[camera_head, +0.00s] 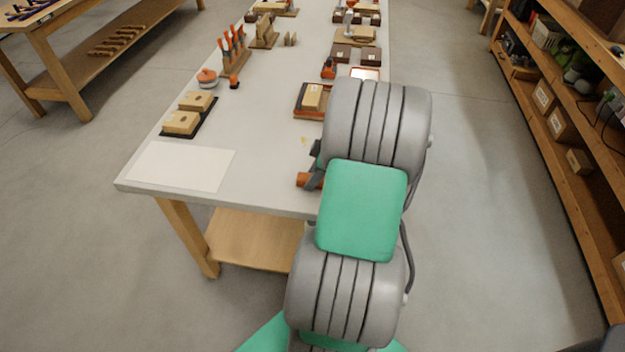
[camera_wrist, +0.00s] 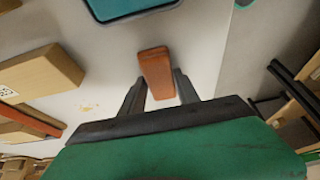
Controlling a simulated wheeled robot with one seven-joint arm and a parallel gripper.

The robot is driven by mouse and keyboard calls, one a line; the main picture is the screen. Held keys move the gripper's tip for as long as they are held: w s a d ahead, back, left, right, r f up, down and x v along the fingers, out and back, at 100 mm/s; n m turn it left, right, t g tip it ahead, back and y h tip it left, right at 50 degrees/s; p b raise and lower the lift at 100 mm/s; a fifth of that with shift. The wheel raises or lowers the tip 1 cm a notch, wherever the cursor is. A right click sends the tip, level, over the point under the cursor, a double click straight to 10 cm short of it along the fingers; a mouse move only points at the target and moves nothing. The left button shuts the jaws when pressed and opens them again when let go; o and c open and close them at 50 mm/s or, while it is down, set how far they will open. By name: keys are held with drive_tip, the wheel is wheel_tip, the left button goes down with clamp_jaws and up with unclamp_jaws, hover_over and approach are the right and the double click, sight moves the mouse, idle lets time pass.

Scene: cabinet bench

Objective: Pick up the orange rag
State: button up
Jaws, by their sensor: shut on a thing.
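The orange rag (camera_wrist: 156,72) shows in the wrist view as a folded, narrow orange-brown block. My gripper (camera_wrist: 159,84) is shut on it, with one dark finger on each side. In the head view an orange end of the rag (camera_head: 303,180) sticks out to the left of my gripper (camera_head: 315,168), near the table's front right part. My arm hides most of the gripper there. I cannot tell whether the rag touches the tabletop.
The table (camera_head: 265,120) carries a wooden block on a reddish tray (camera_head: 298,112) behind my gripper. Two wooden blocks on a dark base (camera_head: 203,130) stand at left. A white sheet (camera_head: 180,166) lies at the front left corner. Shelves (camera_head: 550,130) stand right across open floor.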

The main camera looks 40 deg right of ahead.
sight(307, 177)
clamp_jaws()
drive_tip(key=shift+r, duration=0.15)
drive_tip(key=shift+r, duration=0.35)
wheel_tip(307, 177, up, 3)
drive_tip(key=shift+s+f, duration=0.1)
drive_tip(key=shift+f, duration=0.05)
drive_tip(key=s+a+r, duration=0.7)
drive_tip(key=s+r, duration=0.2)
drive_tip(key=s, duration=0.3)
drive_tip(key=shift+r, duration=0.15)
